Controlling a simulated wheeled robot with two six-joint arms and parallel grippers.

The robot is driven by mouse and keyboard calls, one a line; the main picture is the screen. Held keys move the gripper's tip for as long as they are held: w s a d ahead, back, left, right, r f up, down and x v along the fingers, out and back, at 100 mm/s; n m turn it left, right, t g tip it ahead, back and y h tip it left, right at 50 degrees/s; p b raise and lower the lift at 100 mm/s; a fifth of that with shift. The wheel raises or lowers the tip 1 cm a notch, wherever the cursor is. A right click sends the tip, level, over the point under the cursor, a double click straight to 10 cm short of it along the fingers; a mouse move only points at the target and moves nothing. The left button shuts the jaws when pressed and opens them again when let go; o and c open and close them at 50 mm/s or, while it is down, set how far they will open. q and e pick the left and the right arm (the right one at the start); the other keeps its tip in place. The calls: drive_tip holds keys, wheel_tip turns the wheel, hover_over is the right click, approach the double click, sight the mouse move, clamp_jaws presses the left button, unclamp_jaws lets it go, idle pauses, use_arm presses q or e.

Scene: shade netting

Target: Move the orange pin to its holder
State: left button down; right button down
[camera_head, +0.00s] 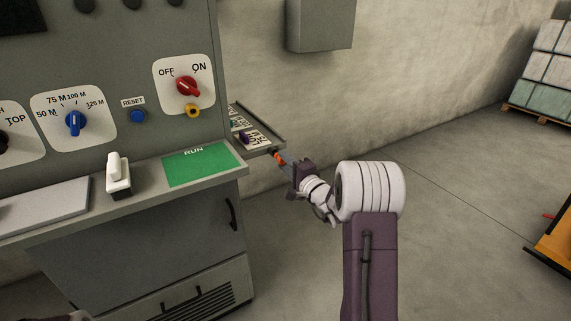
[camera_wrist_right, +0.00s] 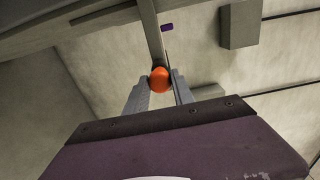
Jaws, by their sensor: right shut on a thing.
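The orange pin (camera_head: 279,157) is between the fingers of my right gripper (camera_head: 283,160), at the near end of the side shelf (camera_head: 265,149). In the right wrist view the orange pin (camera_wrist_right: 160,80) shows as a round orange end between the two grey fingertips. The right gripper is shut on it. I cannot tell whether the pin touches the shelf. The shelf carries labelled plates (camera_head: 238,123) and a small purple piece (camera_head: 245,137), which also shows in the right wrist view (camera_wrist_right: 167,28). Which spot is the pin's holder is not clear. My left gripper is not in view.
The control cabinet (camera_head: 120,140) with a red knob (camera_head: 187,86), blue knob (camera_head: 75,122) and green RUN panel (camera_head: 201,165) stands left of the shelf. A grey wall box (camera_head: 320,25) hangs behind.

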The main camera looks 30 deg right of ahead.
drive_tip(key=shift+w, duration=0.4)
drive_tip(key=shift+w+b, duration=0.3)
drive_tip(key=shift+b, duration=0.15)
drive_tip(key=c, duration=1)
unclamp_jaws()
drive_tip(key=s, duration=0.9)
drive_tip(key=shift+d, duration=0.3)
